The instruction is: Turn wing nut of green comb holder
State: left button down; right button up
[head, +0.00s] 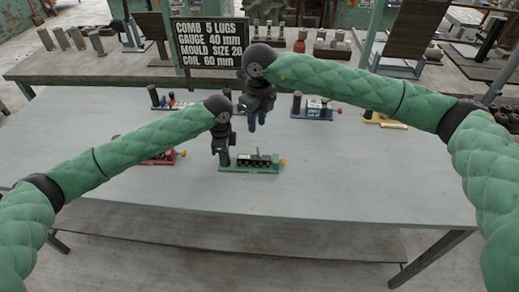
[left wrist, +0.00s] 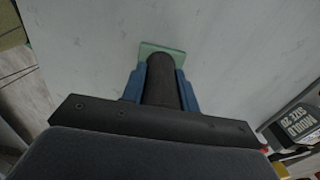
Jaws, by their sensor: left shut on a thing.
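The green comb holder (head: 262,170) lies on the table, with a toothed dark block on it, a small thin upright piece above the block and a yellow-orange tip at its right end. I cannot make out which part is the wing nut. My left gripper (head: 223,160) is at the holder's left end, shut on a dark upright post. In the left wrist view the dark post (left wrist: 162,82) stands between the blue fingers, with a green plate end (left wrist: 175,50) beyond. My right gripper (head: 257,121) points down behind the green holder, apart from it; its finger gap is unclear.
A red holder (head: 166,157) lies left, partly behind my left arm. A blue holder (head: 318,111) and a yellow one (head: 384,121) lie at the back right. A black sign (head: 210,43) stands behind. The grey table (head: 350,180) is clear at the front and right.

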aim_at(259, 153)
jog(key=m, duration=0.7)
jog(key=shift+s+d+f+m, duration=0.2)
jog(key=shift+d+m, duration=0.1)
jog(key=shift+d, duration=0.1)
notch_tip(259, 153, down, 12)
jog(key=shift+r, duration=0.1)
jog(key=shift+c, duration=0.2)
grip_shut()
